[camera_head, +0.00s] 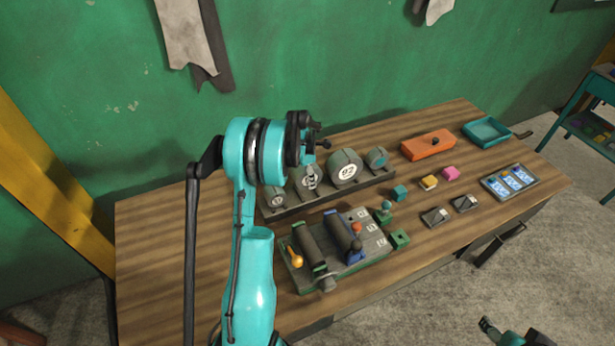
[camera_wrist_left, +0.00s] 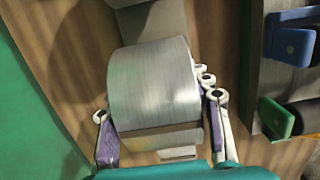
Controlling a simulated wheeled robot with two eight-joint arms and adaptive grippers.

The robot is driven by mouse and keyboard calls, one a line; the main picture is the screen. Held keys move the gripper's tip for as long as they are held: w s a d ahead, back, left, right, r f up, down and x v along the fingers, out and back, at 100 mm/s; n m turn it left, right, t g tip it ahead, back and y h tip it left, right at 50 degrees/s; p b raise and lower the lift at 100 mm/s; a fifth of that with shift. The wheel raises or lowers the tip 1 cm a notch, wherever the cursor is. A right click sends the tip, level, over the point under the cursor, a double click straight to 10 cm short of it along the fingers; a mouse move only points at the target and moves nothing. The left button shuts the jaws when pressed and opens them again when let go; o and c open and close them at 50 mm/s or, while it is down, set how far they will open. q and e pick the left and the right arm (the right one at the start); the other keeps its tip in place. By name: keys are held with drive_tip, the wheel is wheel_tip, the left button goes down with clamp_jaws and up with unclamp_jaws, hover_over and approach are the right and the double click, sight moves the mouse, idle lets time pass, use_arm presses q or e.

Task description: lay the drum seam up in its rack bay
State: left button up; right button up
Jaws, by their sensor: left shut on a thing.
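A grey metallic drum (camera_wrist_left: 155,85) fills the middle of the left wrist view. My left gripper (camera_wrist_left: 162,132) is shut on it, one finger on each side. In the head view my left gripper (camera_head: 312,158) is over the long dark rack (camera_head: 325,196), near a round labelled drum face (camera_head: 307,178). A larger drum marked 92 (camera_head: 345,168) stands to its right.
A fixture (camera_head: 365,245) with dark rollers and coloured levers sits in front of the rack. An orange block (camera_head: 427,145), a teal tray (camera_head: 487,132), a blue-card tray (camera_head: 510,182) and small blocks lie to the right. The table's left end is clear.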

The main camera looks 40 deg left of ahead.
use_arm(q)
drive_tip(key=shift+f, duration=0.2)
idle(0.5)
drive_tip(key=shift+f+b, duration=0.7)
drive_tip(key=shift+b, duration=0.15)
drive_tip(key=shift+f, duration=0.1)
drive_tip(key=shift+f+b, duration=0.55)
drive_tip(key=shift+s+d+f+b, duration=0.1)
drive_tip(key=shift+s+d+b, duration=0.05)
drive_tip(key=shift+d+b, duration=0.15)
